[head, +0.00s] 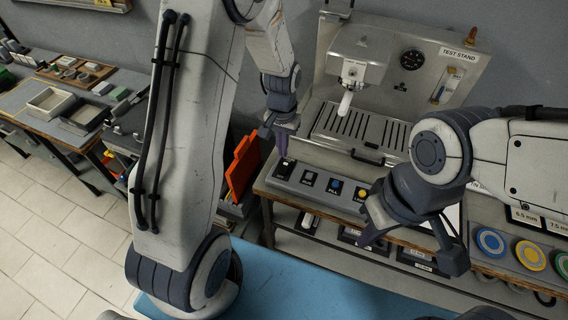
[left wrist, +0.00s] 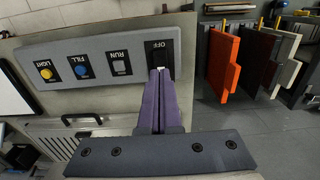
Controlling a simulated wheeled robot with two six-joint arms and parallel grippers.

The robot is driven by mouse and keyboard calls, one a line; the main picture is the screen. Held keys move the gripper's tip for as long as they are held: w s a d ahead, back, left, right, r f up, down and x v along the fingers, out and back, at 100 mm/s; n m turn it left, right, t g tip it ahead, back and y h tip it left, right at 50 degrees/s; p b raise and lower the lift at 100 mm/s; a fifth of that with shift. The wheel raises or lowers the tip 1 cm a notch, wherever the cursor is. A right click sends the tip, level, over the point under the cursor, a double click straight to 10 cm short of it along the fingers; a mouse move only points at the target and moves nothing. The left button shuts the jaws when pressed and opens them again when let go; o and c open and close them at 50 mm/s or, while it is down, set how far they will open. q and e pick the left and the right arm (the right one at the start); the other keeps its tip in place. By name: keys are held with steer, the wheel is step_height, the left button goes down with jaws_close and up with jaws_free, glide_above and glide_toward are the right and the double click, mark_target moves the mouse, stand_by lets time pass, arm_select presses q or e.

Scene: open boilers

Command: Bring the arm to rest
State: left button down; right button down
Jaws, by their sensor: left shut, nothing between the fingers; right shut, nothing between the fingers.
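My left gripper (head: 283,150) is shut and empty at the left end of the test stand's switch panel (head: 318,187). In the left wrist view its purple fingers (left wrist: 160,74) lie together, with their tips at the black switch marked OFF (left wrist: 158,52). The tips cover part of that switch, and I cannot tell whether they touch it. My left arm (head: 190,120) crosses the head view from top to bottom.
The test stand (head: 400,75) has a gauge and a drip grate behind the panel. RUN (left wrist: 120,65), FILL (left wrist: 82,68) and LIGHT (left wrist: 46,72) switches sit beside OFF. Orange (left wrist: 223,62) and grey boards stand close by. Coloured discs (head: 490,242) lie at right; a blue surface (head: 300,295) is in front.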

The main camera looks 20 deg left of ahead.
arm_select(q)
steer(key=s+d+r+m+b, duration=0.35)
steer(key=s+d+b, duration=0.25)
steer(key=s+d, duration=0.45)
steer(key=s+d+m+h+b, duration=0.1)
steer(key=s+d+m+b, duration=0.2)
steer(key=s, duration=1)
steer(key=shift+s+d+r+b, duration=0.15)
steer(key=shift+d+r+b, duration=0.1)
steer(key=shift+r+b, duration=0.15)
